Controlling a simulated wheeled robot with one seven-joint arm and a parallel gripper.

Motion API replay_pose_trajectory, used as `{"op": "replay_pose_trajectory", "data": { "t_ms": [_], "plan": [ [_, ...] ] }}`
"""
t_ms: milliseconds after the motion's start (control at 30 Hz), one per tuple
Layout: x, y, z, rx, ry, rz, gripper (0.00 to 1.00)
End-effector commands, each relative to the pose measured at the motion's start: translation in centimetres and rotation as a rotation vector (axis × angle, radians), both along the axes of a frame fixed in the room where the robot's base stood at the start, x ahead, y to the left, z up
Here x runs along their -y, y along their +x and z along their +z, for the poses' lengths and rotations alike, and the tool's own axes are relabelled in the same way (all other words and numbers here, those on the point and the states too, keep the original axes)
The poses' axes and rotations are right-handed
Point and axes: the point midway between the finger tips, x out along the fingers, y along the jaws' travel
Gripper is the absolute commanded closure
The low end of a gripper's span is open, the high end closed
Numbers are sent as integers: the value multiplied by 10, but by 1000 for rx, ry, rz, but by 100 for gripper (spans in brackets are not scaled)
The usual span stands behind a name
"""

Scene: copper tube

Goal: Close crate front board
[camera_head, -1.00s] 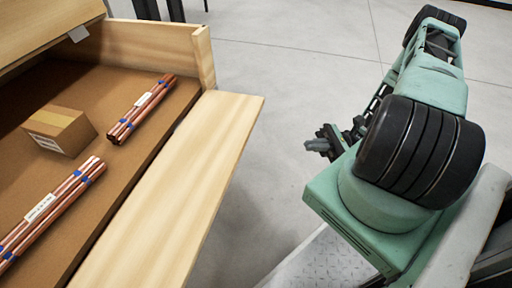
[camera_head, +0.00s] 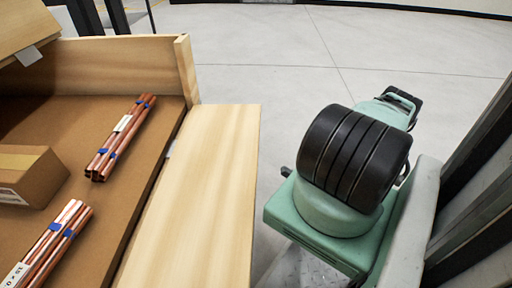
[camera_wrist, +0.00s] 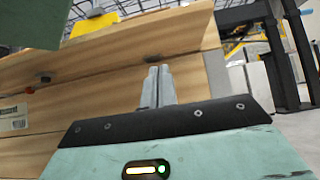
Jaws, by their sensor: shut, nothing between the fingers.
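The wooden crate (camera_head: 130,60) stands open at the left of the head view. Its pale front board (camera_head: 205,190) is folded outward and lies roughly level along the crate's near edge. My gripper (camera_wrist: 157,85) shows in the wrist view with its two grey fingers together and nothing between them. The fingers point at a wooden surface (camera_wrist: 100,75), which looks like the outside of the crate; I cannot tell whether they touch it. In the head view my arm is to the right of the board, apart from it, and hides the gripper.
Inside the crate lie copper tube bundles (camera_head: 122,135) with blue bands and a small cardboard box (camera_head: 28,178). A raised wooden lid (camera_head: 25,30) is at the upper left. Open grey floor (camera_head: 290,60) lies beyond the crate. Dark posts (camera_wrist: 283,50) stand right in the wrist view.

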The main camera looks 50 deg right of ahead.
Motion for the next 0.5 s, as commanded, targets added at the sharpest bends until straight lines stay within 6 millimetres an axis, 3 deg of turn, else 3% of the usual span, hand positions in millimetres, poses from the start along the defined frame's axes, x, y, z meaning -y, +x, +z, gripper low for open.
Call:
{"op": "replay_pose_trajectory", "data": {
  "t_ms": [500],
  "plan": [
    [-39, 58, 66, 0, 0, 5, 100]
  ]
}}
